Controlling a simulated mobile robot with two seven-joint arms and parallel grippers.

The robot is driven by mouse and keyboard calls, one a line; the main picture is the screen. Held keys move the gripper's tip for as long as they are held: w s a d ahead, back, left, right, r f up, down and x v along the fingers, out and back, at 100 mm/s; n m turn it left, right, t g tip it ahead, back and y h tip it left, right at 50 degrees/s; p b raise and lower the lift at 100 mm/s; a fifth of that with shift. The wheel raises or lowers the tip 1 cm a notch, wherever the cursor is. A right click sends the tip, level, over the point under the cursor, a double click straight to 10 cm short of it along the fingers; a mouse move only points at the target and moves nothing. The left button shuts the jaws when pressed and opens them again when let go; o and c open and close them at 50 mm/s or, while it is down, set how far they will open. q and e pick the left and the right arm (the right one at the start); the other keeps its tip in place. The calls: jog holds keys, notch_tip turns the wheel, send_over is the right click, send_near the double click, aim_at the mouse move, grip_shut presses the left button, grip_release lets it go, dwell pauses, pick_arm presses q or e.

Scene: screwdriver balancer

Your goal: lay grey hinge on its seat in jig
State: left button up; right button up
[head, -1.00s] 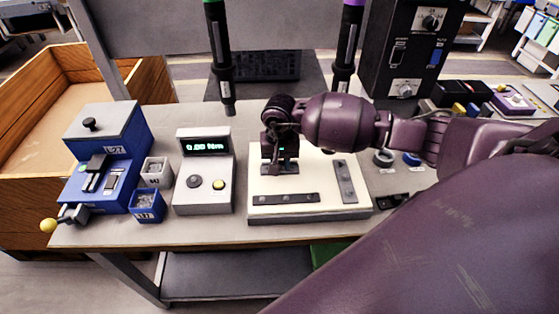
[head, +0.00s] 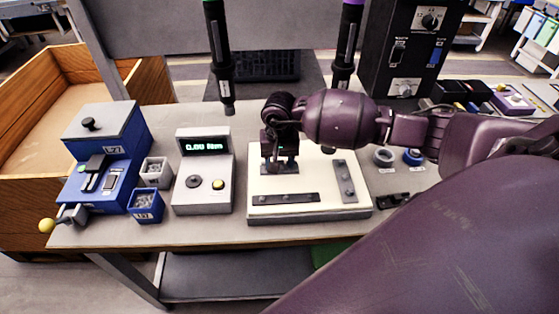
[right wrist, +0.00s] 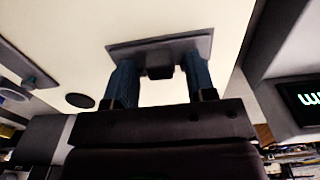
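The cream jig (head: 322,170) lies on the bench in front of me. The grey hinge (head: 279,168) is at the jig's back left, under my right gripper (head: 280,160). In the right wrist view the hinge (right wrist: 200,45) shows as a flat grey leaf against the cream surface, with a dark raised block in its middle. The two blue fingers of the right gripper (right wrist: 160,75) stand apart on either side of that block, with gaps visible. The seat under the hinge is hidden. My left gripper is out of view.
A dark bar (head: 286,198) and a grey bar (head: 345,181) lie on the jig. The torque meter (head: 203,175) stands left of it, then small bins (head: 146,205) and a blue feeder (head: 100,165). Two screwdrivers (head: 219,65) (head: 346,45) hang behind.

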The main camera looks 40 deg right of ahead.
jog(key=shift+f, duration=0.15)
jog(key=shift+r, duration=5.45)
jog(key=shift+s, duration=0.1)
